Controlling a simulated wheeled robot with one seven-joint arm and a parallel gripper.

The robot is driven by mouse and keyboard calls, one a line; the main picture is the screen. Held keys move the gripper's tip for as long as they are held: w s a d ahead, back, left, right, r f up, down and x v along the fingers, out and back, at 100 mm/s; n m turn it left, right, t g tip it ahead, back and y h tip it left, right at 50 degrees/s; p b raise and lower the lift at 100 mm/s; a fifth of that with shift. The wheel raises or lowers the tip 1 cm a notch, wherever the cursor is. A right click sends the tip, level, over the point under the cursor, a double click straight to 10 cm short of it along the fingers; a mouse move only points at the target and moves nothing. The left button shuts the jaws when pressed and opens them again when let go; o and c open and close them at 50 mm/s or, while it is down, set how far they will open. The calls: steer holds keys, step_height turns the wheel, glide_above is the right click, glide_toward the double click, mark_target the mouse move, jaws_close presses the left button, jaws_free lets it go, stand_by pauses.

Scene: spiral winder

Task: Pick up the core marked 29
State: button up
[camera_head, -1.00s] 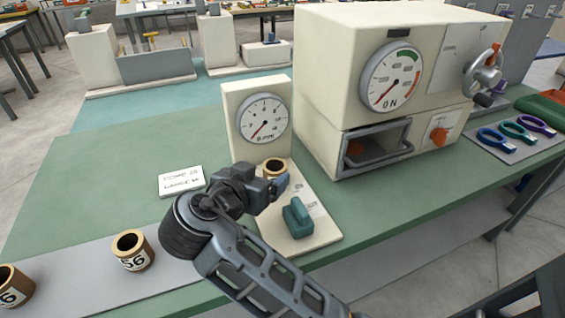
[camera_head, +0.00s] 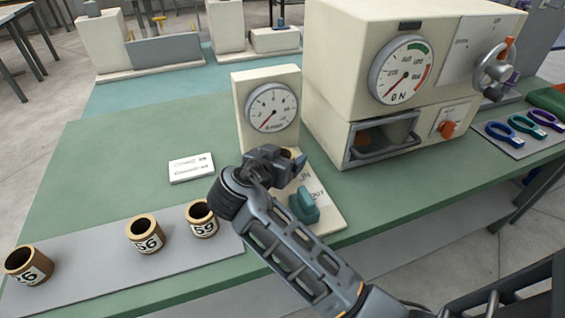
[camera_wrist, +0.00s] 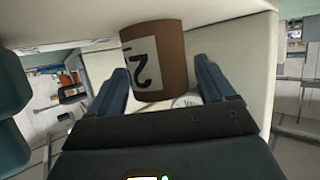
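In the wrist view a brown core (camera_wrist: 170,50) with a white label stands between my two blue fingers; one digit, a 2, shows clearly and the rest of its number is turned away. My gripper (camera_head: 293,160) is over the base of the gauge stand (camera_head: 262,82) and hides this core in the head view. The fingers (camera_wrist: 161,66) lie on either side of the core with narrow gaps, so they look open. Other cores stand on the grey mat: one reading 56 (camera_head: 146,240), one reading 59 (camera_head: 204,225), and one at the far left ending in 6 (camera_head: 32,272).
A green lever block (camera_head: 304,207) sits on the stand's base close to my gripper. A large cream machine (camera_head: 340,70) with a dial and drawer stands to the right. A white card (camera_head: 190,168) lies on the green table (camera_head: 110,150), which is otherwise clear at left.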

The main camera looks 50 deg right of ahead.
steer(key=c, duration=0.9)
steer(key=shift+r, duration=0.15)
